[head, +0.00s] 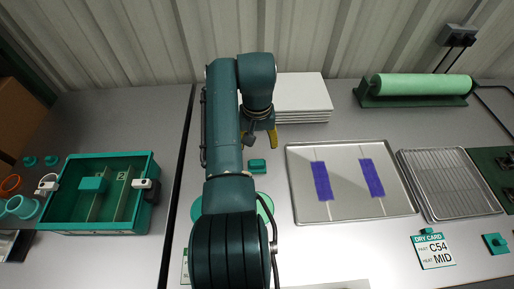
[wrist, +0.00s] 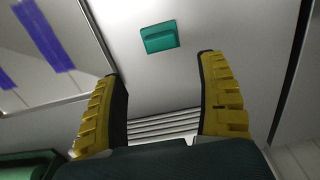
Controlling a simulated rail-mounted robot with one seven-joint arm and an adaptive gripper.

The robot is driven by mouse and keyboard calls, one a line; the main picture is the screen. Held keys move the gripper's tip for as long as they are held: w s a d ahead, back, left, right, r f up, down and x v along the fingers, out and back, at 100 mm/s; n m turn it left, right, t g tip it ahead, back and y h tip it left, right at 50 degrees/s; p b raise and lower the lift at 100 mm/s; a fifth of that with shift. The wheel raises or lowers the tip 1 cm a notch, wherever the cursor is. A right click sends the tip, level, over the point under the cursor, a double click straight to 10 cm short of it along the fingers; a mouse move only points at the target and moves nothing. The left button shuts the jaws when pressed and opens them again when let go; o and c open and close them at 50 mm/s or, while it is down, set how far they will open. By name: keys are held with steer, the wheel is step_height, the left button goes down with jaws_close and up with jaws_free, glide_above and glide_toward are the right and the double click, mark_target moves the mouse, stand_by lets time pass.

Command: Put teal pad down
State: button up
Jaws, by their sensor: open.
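A small teal pad (head: 257,166) lies on the grey bench, just in front of my gripper (head: 261,138) in the head view. In the wrist view the teal pad (wrist: 160,38) lies flat beyond the fingertips, apart from them. My gripper (wrist: 160,66) is open, with its two yellow fingers wide apart and nothing between them. In the head view my arm hides part of the gripper and the bench beneath.
A metal tray (head: 345,205) with two purple strips lies right of the pad, then a wire rack (head: 452,206). White stacked boards (head: 302,92) stand behind. A green bin (head: 95,228) sits left, across a dark gap. A dry card (head: 433,252) lies at front right.

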steer(key=w+d+r+t, duration=0.3)
steer(key=w+r+t, duration=0.3)
steer(key=r+t, duration=0.55)
steer(key=s+d+r+t, duration=0.1)
steer(key=s+r+t, duration=0.4)
steer(key=s+r, duration=0.5)
steer(key=s+d+r+t, duration=0.2)
steer(key=s+r+t, duration=0.3)
steer(key=s+r, duration=0.5)
steer(key=s, duration=0.3)
steer(key=shift+d+r+m+t, duration=0.3)
steer(key=shift+r+m+t, duration=0.05)
steer(key=shift+r+m, duration=0.05)
steer(key=shift+o, duration=0.6)
step_height(320, 180, up, 48)
steer(key=p, duration=4.7)
steer(key=shift+f+h+p, duration=0.15)
steer(key=shift+h+p, duration=0.15)
steer(key=shift+h, duration=0.1)
steer(key=shift+o, duration=0.3)
steer(key=shift+f, duration=0.35)
